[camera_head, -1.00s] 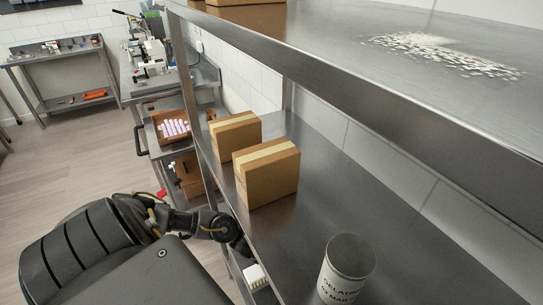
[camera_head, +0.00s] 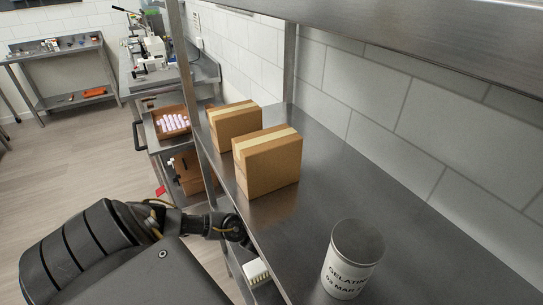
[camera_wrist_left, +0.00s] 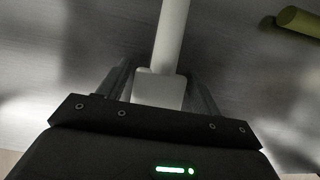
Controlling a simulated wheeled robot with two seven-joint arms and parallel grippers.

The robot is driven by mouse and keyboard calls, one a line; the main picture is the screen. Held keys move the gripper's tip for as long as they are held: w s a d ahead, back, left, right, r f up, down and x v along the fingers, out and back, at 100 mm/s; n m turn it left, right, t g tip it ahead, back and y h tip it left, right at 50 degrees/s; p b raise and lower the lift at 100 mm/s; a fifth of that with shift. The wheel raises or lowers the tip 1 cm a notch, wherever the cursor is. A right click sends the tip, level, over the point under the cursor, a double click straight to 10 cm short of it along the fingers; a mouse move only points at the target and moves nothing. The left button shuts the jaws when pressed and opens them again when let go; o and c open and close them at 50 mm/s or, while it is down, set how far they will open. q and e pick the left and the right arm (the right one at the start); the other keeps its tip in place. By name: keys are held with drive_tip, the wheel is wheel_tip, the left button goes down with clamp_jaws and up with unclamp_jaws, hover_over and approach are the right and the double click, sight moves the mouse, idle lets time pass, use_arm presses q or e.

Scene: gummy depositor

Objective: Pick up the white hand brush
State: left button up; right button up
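The white hand brush (camera_head: 257,272) shows in part in the head view, just below the shelf's front edge. In the left wrist view its white handle (camera_wrist_left: 170,35) runs up from a wider white block between the two fingers. My left gripper (camera_wrist_left: 160,80) has one finger on each side of this white part. Whether the fingers press on it cannot be told. In the head view my left arm reaches to the shelf edge, and its gripper is hidden there. My right gripper is not in view.
On the shelf (camera_head: 330,165) stand two cardboard boxes (camera_head: 268,165) and a can labelled gelatine (camera_head: 352,258). A green-yellow cylinder (camera_wrist_left: 298,22) lies at upper right in the wrist view. A shelf post (camera_head: 190,100) stands beyond my arm.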

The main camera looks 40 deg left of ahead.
use_arm(q)
drive_tip(key=c, duration=0.9)
drive_tip(key=shift+c, duration=0.2)
drive_tip(key=shift+r, duration=0.1)
drive_tip(key=shift+r+p, duration=0.25)
drive_tip(key=shift+p, duration=0.05)
wheel_tip(320, 180, up, 4)
drive_tip(key=p, duration=0.3)
drive_tip(key=shift+s+f, duration=0.15)
drive_tip(key=shift+f, duration=0.1)
drive_tip(key=p+v, duration=0.1)
drive_tip(key=v, duration=0.1)
drive_tip(key=p+v, duration=0.1)
drive_tip(key=v, duration=0.1)
drive_tip(key=s+p+v, duration=0.1)
drive_tip(key=v, duration=0.1)
drive_tip(key=shift+s+d+p, duration=0.3)
drive_tip(key=s+r+b, duration=0.1)
drive_tip(key=s+r, duration=0.2)
drive_tip(key=s, duration=0.6)
drive_tip(key=shift+a+r, duration=0.2)
drive_tip(key=shift+r, duration=0.1)
drive_tip(key=shift+s, duration=0.1)
